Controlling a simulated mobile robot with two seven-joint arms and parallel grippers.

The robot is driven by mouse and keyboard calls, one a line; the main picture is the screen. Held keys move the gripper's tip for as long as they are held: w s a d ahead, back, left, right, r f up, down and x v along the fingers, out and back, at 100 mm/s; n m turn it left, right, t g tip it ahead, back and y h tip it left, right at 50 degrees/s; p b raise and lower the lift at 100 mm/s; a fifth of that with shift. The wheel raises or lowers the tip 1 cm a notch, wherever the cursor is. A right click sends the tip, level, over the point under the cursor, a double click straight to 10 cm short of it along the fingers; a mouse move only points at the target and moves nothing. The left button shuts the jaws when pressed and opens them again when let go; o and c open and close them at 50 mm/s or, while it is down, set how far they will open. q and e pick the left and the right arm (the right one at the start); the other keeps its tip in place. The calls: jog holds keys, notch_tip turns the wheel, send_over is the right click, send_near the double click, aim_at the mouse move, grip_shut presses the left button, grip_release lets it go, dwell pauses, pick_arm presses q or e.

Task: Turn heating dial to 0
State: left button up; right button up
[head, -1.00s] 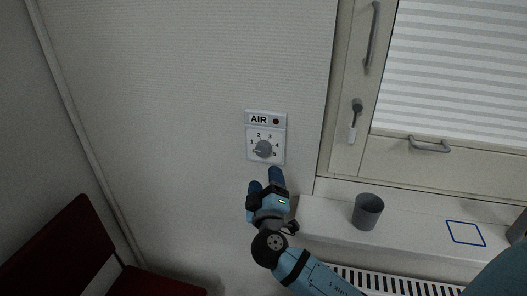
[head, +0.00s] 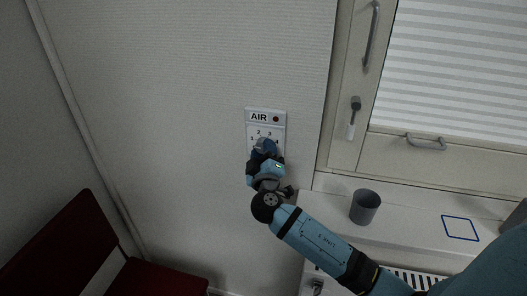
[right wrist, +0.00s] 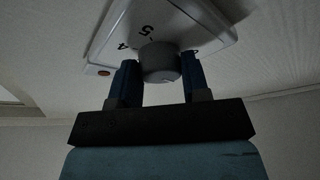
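The heating dial is a grey round knob (right wrist: 160,62) on a white wall panel (head: 279,131) marked AIR, with numbers around it. In the head view my right gripper (head: 264,148) covers most of the knob and the lower numbers; 1, 2 and 3 show. In the right wrist view the gripper's two blue fingers (right wrist: 160,76) stand on either side of the knob. They are at or very near its sides; I cannot tell whether they press on it. The dial's pointer setting cannot be read. My left gripper is not in view.
A grey cup (head: 365,207) stands on the window ledge (head: 408,222), near a blue outlined square (head: 460,228). The window with handles is at the right. A red seat (head: 150,278) is at the lower left. The wall around the panel is clear.

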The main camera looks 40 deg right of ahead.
jog(key=shift+c, duration=1.4)
jog(key=shift+r+n+p, duration=0.1)
jog(key=shift+n+p, duration=0.2)
jog(key=shift+r+n+g+y+p, duration=0.1)
jog(key=shift+n+g+y+p, duration=0.45)
jog(key=shift+n+p, duration=1.45)
jog(key=shift+r+n+g+y+p, duration=0.1)
jog(key=shift+n+g+y+p, duration=0.15)
jog(key=shift+n+y+p, duration=1.2)
jog(key=shift+d+n+h+p, duration=0.1)
jog(key=shift+n+h+p, duration=0.5)
jog(key=shift+n, duration=0.05)
